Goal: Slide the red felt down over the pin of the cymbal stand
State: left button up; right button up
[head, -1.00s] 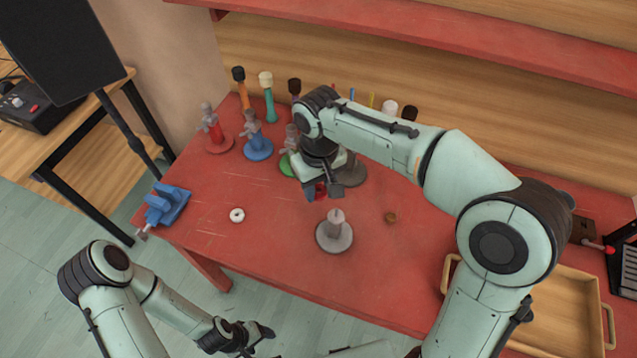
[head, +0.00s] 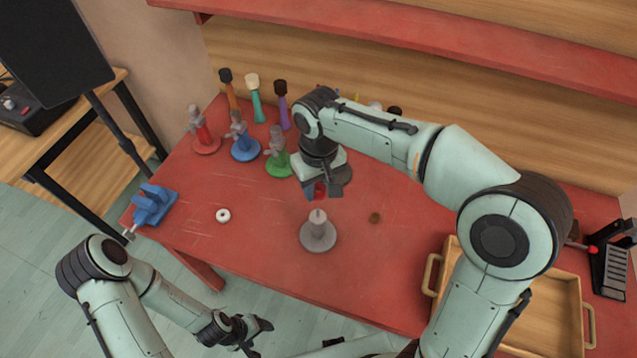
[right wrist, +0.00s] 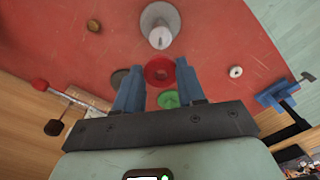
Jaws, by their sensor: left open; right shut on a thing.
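The grey cymbal stand (head: 318,238) stands upright on the red table, with a round base and a paler pin on top. It also shows in the right wrist view (right wrist: 160,20). My right gripper (head: 322,190) is behind the stand in the head view, above the table. The felt also shows partly under the gripper in the head view (head: 319,191). The felt is apart from the pin. My left gripper (head: 257,335) is open and empty, low in front of the table.
A white ring (head: 223,216) and a small brown disc (head: 375,217) lie either side of the stand. Red (head: 205,140), blue (head: 244,148) and green (head: 278,162) stands are behind left. A blue clamp (head: 153,205) is at the left edge, a wooden tray (head: 440,290) at right.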

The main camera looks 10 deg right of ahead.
jog(key=b, duration=0.2)
send_over(318, 210)
jog(key=shift+s+f, duration=0.1)
jog(key=shift+f, duration=2.8)
pick_arm(q)
jog(key=shift+g, duration=0.3)
jog(key=s+f, duration=0.3)
jog(key=shift+s+f, duration=0.25)
jog(key=shift+f, duration=0.05)
jog(key=shift+w+r, duration=0.25)
jog(key=shift+s+f+b, duration=0.55)
jog(key=shift+f+b, duration=0.1)
jog(key=shift+f, duration=0.1)
jog(key=shift+s+f+b, duration=0.55)
jog(key=shift+f+b, duration=0.05)
jog(key=shift+f, duration=0.15)
pick_arm(e)
jog(key=shift+f, duration=2.35)
jog(key=o, duration=1.1)
pick_arm(q)
jog(key=w+r+p, duration=0.2)
jog(key=shift+r, duration=0.4)
pick_arm(e)
notch_tip(318, 210, up, 14)
jog(key=shift+f, duration=0.25)
